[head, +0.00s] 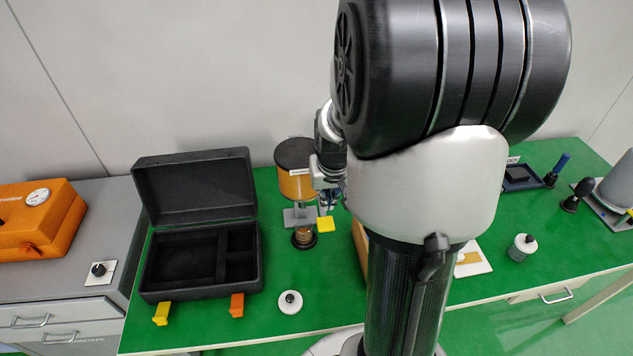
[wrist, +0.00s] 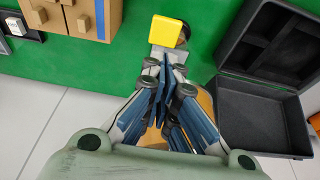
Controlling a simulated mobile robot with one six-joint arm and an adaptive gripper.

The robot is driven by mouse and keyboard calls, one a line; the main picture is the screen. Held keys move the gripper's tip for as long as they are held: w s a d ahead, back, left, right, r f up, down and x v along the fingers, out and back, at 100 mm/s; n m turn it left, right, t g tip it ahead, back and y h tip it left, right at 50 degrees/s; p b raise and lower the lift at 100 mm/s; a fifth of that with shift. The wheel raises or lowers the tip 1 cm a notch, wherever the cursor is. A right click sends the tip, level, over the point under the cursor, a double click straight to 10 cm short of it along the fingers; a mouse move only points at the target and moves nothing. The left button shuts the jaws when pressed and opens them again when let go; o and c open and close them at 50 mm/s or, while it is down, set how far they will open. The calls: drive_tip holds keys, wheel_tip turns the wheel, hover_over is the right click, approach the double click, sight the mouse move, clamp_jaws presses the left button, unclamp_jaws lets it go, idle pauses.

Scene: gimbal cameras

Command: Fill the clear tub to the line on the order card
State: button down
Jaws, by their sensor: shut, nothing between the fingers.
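A dispenser with an amber hopper (head: 296,186) and black lid stands on the green table in the head view. Its yellow paddle (head: 325,224) sticks out at the lower right. A small round tub (head: 303,237) with brown contents stands below the dispenser; its fill level is too small to read. My gripper (wrist: 165,68) is shut and empty, with its fingertips close to the yellow paddle (wrist: 166,31) in the wrist view; I cannot tell whether they touch. In the head view my arm hides most of the gripper. I cannot make out the order card's line.
An open black case (head: 200,290) stands left of the dispenser. A white-topped round item (head: 290,302) lies in front. A wooden box (wrist: 75,15) is partly behind my arm. An orange case (head: 38,220) is far left; a capped jar (head: 522,247) is right.

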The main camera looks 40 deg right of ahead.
sight(326, 225)
drive_tip(key=x, duration=0.2)
drive_tip(key=b+x, duration=0.1)
drive_tip(key=x, duration=0.1)
drive_tip(key=s+x, duration=0.1)
drive_tip(key=x, duration=0.2)
drive_tip(key=shift+a+f+b, duration=0.15)
drive_tip(key=shift+a+b, duration=0.1)
drive_tip(key=shift+b, duration=0.1)
drive_tip(key=f+b, duration=0.1)
drive_tip(key=f, duration=0.1)
drive_tip(key=f+b, duration=0.3)
drive_tip(key=f, duration=0.1)
drive_tip(key=shift+s+a+b, duration=0.3)
drive_tip(key=shift+s+b, duration=0.05)
drive_tip(key=shift+s, duration=0.05)
drive_tip(key=shift+r+p, duration=0.3)
drive_tip(key=shift+r, duration=0.1)
drive_tip(key=shift+r+p, duration=0.55)
drive_tip(key=shift+r, duration=0.25)
